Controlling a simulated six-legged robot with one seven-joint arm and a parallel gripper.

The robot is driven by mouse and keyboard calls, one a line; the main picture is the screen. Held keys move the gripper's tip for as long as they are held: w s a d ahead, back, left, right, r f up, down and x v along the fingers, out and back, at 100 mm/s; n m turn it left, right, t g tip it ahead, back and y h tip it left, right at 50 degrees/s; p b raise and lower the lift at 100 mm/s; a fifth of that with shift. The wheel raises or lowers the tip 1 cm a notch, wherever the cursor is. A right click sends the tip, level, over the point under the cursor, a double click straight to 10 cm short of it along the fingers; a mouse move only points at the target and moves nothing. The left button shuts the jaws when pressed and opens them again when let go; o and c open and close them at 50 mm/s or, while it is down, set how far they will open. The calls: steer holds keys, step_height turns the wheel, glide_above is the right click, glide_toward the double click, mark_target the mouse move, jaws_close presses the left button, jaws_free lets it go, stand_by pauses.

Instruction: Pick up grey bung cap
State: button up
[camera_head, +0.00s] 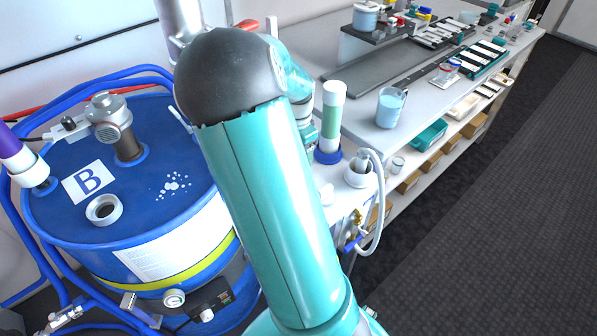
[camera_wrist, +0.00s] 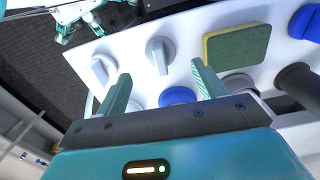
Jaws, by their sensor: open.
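Two light grey caps with raised grip bars lie on a white surface in the wrist view. One grey cap (camera_wrist: 159,54) lies near the middle, between and beyond my fingertips. The other grey cap (camera_wrist: 103,70) is to the left, beside my left finger. I cannot tell which is the bung cap. My gripper (camera_wrist: 160,71) is open, its two teal fingers spread wide with nothing held between them. In the head view my arm hides the gripper. The blue drum (camera_head: 150,150) marked B has a pale ring fitting (camera_head: 104,209) on its top.
A green and yellow sponge (camera_wrist: 237,46) lies right of my right finger. A blue round cap (camera_wrist: 177,96) sits between the fingers, close to the gripper body. A dark cylinder (camera_wrist: 300,84) stands at right. A bench (camera_head: 330,40) with a blue-filled beaker (camera_head: 390,108) stands behind.

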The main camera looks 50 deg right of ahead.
steer(key=shift+d+f, duration=0.2)
steer(key=shift+f, duration=2.95)
steer(key=shift+a, duration=0.1)
jaws_close()
